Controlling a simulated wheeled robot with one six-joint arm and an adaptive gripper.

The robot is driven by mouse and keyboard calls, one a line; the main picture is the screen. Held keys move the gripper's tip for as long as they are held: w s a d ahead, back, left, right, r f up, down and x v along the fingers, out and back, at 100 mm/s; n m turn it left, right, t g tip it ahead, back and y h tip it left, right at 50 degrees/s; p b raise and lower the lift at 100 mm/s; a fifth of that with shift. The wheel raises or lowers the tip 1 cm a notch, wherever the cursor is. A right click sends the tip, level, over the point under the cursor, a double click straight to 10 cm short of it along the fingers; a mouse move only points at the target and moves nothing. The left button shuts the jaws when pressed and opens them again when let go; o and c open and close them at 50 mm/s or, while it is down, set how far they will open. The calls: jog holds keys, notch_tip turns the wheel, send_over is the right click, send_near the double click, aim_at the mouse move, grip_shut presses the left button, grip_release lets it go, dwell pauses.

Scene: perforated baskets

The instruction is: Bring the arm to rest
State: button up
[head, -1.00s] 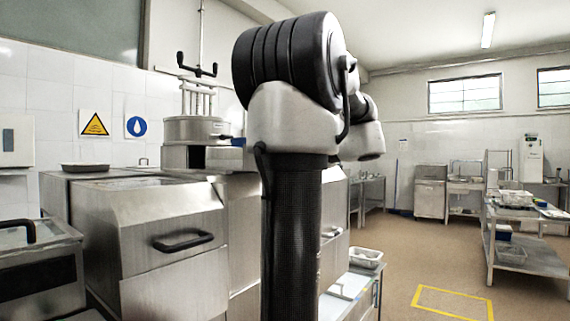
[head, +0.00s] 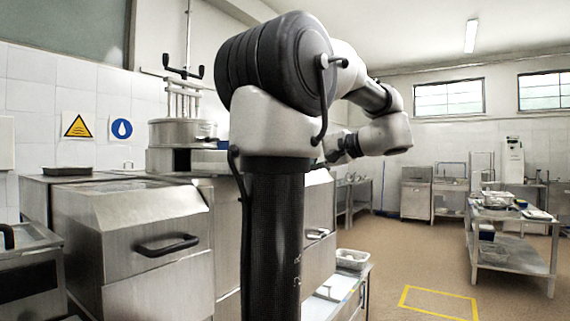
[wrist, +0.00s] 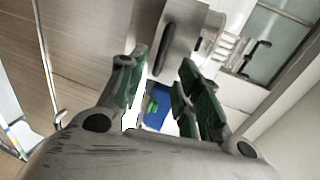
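My arm stands raised in the middle of the head view, bent over to the right at its upper part. My gripper (wrist: 162,68) shows in the wrist view with its two green-padded fingers apart. No object is clearly held between them. A blue patch (wrist: 158,110) shows in the gap between the fingers; I cannot tell what it is. In the head view the gripper (head: 345,148) is small, dark and partly hidden behind my arm.
Steel machines (head: 150,245) with black handles stand close on the left. A light basket (head: 352,259) sits on a low steel table behind my arm. A steel trolley (head: 510,250) stands at the right. The floor around the yellow outline (head: 438,303) is clear.

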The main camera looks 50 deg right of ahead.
jog(key=v, duration=0.2)
jog(key=shift+s+r, duration=0.1)
jog(key=shift+s, duration=0.15)
dwell(0.4)
